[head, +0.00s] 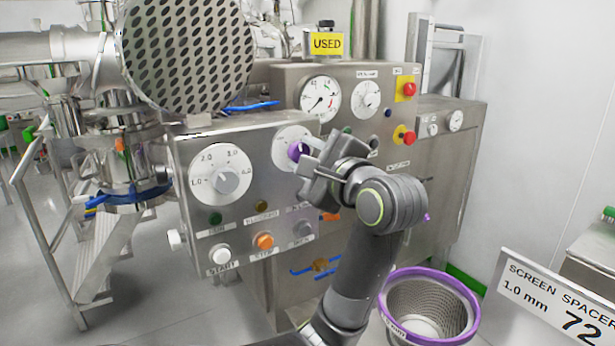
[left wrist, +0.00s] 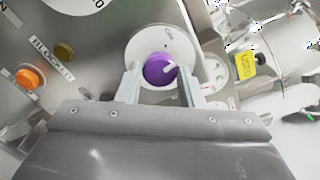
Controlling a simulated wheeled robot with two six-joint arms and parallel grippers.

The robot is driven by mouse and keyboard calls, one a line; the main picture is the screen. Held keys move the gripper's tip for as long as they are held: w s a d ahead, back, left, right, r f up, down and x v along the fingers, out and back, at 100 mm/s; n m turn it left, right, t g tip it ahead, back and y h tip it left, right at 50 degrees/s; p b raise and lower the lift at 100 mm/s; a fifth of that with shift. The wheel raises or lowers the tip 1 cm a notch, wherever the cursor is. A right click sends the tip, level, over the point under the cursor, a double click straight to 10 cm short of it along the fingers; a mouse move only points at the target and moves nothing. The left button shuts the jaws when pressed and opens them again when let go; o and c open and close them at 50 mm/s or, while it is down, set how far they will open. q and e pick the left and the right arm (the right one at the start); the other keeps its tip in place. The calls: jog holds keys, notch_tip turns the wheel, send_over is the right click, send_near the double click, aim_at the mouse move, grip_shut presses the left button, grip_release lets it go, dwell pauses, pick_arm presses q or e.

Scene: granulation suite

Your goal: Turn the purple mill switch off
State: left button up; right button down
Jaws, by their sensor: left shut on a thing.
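The purple mill switch (head: 295,150) is a round knob on a pale round dial plate (head: 287,133) on the front of the steel control panel. My left gripper (head: 306,158) comes to the panel from the right and is shut on the knob. In the left wrist view the fingers of my left gripper (left wrist: 160,84) stand on either side of the knob. My right gripper is not in view.
A larger numbered dial (head: 221,175) is left of the switch. Below are a white start button (head: 221,255), an orange stop button (head: 263,241) and a grey button (head: 303,229). Red emergency buttons (head: 408,89) are at upper right. A purple-rimmed screen basket (head: 462,292) stands lower right.

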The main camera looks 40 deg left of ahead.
pick_arm(q)
jog(key=shift+n+b, duration=2.95)
jog(key=shift+n, duration=0.45)
jog(key=o, duration=1)
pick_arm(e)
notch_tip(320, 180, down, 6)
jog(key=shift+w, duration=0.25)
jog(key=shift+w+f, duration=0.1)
pick_arm(q)
jog(key=b+v, duration=0.4)
jog(key=v, duration=1.3)
jog(key=shift+d, duration=0.25)
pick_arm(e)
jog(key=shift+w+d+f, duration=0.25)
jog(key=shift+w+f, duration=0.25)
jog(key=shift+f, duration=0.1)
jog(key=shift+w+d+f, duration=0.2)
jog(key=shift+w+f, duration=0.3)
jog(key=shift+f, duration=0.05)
